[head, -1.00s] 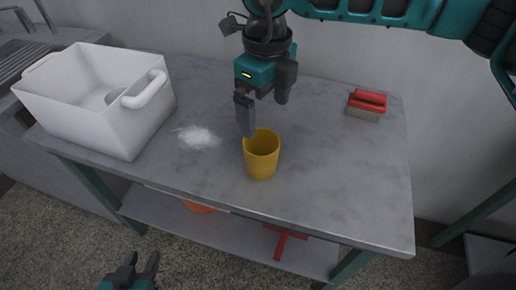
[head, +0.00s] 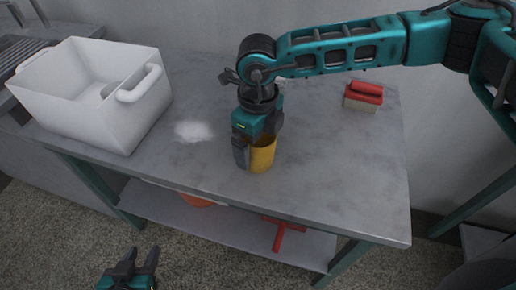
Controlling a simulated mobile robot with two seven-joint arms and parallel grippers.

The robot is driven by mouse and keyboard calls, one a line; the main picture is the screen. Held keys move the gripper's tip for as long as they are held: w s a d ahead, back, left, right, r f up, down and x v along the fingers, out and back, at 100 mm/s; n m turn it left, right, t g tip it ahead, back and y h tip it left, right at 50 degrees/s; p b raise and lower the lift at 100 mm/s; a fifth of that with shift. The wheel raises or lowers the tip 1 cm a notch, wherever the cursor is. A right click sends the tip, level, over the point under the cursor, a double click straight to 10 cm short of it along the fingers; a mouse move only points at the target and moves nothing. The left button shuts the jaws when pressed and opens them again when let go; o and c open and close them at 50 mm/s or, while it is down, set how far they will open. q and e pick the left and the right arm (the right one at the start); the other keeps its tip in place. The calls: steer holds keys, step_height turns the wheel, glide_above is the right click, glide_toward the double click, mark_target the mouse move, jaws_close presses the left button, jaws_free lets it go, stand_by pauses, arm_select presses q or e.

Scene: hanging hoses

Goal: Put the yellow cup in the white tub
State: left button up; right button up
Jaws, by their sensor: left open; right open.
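The yellow cup (head: 262,157) stands upright on the grey table, right of its middle front. My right gripper (head: 257,152) points down at the cup with its fingers open. One finger is at the cup's left side; the other is hidden behind the cup or the gripper body. I cannot tell whether the fingers touch it. The white tub (head: 98,112) stands on the table's left end, with a handle at each end; something pale lies inside. My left gripper (head: 142,257) is open and empty, low in front of the table, over the floor.
A red-backed brush (head: 364,93) lies at the table's back right. A white powdery patch (head: 194,131) lies between tub and cup. Red and orange items sit on the lower shelf (head: 240,230).

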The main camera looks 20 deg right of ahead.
steer(key=c, duration=1.1)
steer(key=shift+o, duration=0.2)
steer(key=shift+r, duration=0.15)
step_height(320, 180, up, 20)
steer(key=shift+p, duration=0.3)
